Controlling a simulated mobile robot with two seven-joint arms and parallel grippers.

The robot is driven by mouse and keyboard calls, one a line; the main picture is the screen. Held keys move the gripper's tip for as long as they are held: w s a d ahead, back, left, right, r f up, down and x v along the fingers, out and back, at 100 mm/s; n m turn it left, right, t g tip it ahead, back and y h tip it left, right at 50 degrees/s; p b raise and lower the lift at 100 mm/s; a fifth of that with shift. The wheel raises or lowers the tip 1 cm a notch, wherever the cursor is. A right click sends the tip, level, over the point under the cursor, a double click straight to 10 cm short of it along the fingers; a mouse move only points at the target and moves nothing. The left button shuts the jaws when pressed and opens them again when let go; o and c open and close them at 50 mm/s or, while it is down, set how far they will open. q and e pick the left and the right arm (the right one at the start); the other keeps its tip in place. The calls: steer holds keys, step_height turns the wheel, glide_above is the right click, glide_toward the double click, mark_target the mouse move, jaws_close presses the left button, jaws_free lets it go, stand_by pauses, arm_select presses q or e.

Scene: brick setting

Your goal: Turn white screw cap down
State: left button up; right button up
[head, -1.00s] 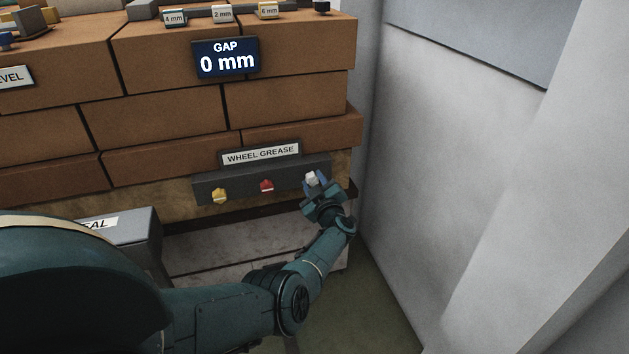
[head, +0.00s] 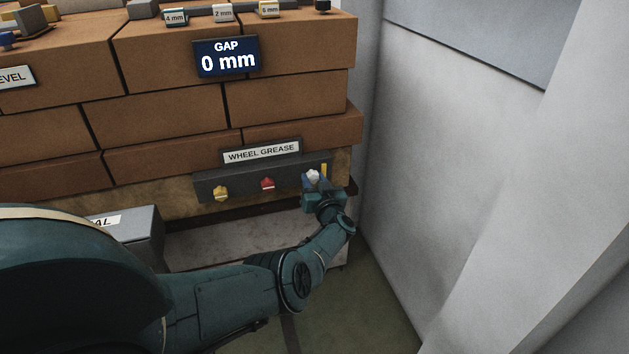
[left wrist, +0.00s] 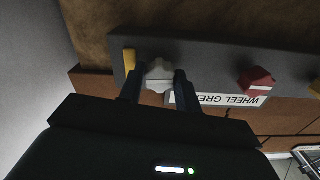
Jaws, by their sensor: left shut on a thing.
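The white screw cap (head: 312,177) is at the right end of a dark grey panel (head: 243,184) under the "WHEEL GREASE" label. It also shows in the left wrist view (left wrist: 159,76), between my two fingers. My left gripper (head: 312,184) is shut on the white cap, reaching it from below and in front. In the left wrist view its fingers (left wrist: 156,86) press on both sides of the cap. The cap's underside and seat are partly hidden by the fingers. My right gripper is not in view.
A red cap (head: 267,184) and a yellow cap (head: 221,193) sit left of the white one on the panel. A yellow strip (left wrist: 129,62) stands beside the white cap. A grey wall (head: 450,130) rises close on the right. A "GAP 0 mm" display (head: 226,57) is above.

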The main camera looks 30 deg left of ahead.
arm_select(q)
steer(key=shift+m, duration=0.3)
steer(key=shift+r, duration=0.1)
steer(key=o, duration=1)
steer(key=shift+c, duration=0.2)
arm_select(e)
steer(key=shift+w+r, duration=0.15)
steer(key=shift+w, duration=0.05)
arm_select(q)
steer(key=shift+s+d+p, duration=0.2)
steer(key=shift+d+p, duration=0.05)
steer(key=shift+p, duration=0.1)
steer(key=p+v, duration=0.3)
steer(key=v, duration=0.1)
steer(key=shift+s+d+r, duration=0.15)
steer(key=shift+s+d, duration=0.05)
steer(key=shift+d, duration=0.1)
steer(key=p, duration=0.3)
glide_toward(314, 178)
steer(key=shift+f+v, duration=0.1)
steer(key=shift+v, duration=0.85)
steer(key=shift+f+v, duration=0.15)
steer(key=shift+v, duration=0.8)
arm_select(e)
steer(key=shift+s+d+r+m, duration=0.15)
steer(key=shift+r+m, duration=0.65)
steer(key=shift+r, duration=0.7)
